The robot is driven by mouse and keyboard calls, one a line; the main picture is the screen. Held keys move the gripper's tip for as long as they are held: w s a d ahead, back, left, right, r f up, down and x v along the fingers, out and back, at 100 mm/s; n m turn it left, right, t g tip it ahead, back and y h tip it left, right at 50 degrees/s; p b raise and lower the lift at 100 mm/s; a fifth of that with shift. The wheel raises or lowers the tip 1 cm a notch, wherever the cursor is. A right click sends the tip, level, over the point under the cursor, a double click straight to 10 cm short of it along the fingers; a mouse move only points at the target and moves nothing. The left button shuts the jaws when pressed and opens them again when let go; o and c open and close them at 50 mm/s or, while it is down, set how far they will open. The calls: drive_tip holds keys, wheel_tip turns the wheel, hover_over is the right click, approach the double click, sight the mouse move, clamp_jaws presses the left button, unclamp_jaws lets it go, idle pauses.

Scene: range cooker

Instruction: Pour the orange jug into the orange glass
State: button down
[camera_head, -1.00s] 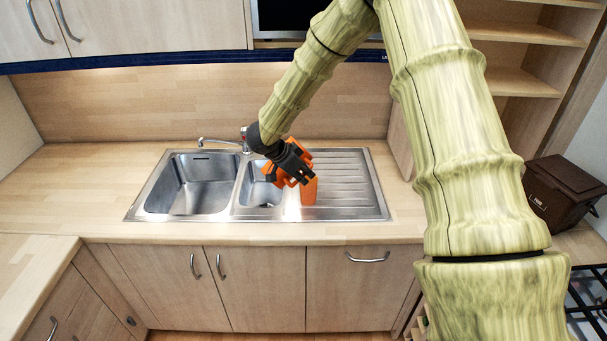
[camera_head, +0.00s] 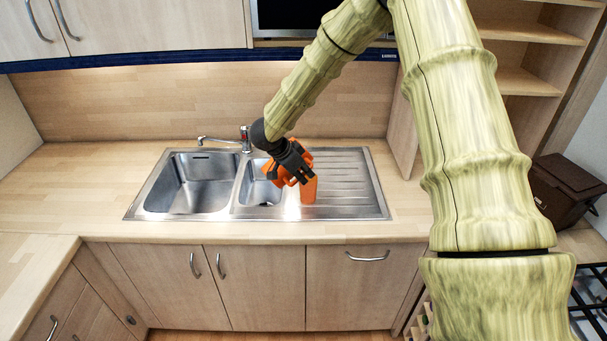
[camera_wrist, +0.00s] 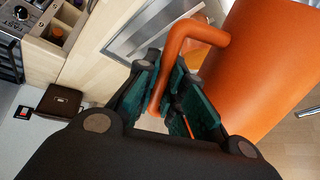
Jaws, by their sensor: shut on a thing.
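The orange jug (camera_head: 286,180) is in my gripper (camera_head: 303,174), above the drainboard side of the sink and partly hidden behind the fingers. In the wrist view its large orange body (camera_wrist: 268,65) fills the right side. Its handle (camera_wrist: 172,62) passes between the fingers of my gripper (camera_wrist: 168,98), which are shut on it. The orange glass (camera_head: 309,192) stands upright on the drainboard, just right of and below the jug. Its upper part is close to the gripper, and I cannot tell whether they touch. The jug's opening and contents are not visible.
The steel sink has a large basin (camera_head: 200,184), a small basin (camera_head: 258,190) and a ribbed drainboard (camera_head: 350,180). A tap (camera_head: 244,140) stands behind them. The wooden counter (camera_head: 95,185) is clear at left. A dark brown box (camera_head: 565,186) is at right.

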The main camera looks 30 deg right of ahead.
drive_tip(key=shift+f+y, duration=0.1)
drive_tip(key=shift+y, duration=0.3)
drive_tip(key=shift+d+f+t+y, duration=0.1)
drive_tip(key=shift+t+y, duration=0.2)
idle(0.4)
drive_tip(key=shift+d+f+y, duration=0.1)
drive_tip(key=shift+f+y, duration=0.25)
drive_tip(key=shift+y, duration=0.15)
idle(0.7)
drive_tip(key=shift+r, duration=0.15)
idle(0.3)
drive_tip(key=shift+a+r+t+h+b, duration=0.25)
drive_tip(key=shift+r+t+h+b, duration=0.15)
drive_tip(key=shift+h, duration=0.4)
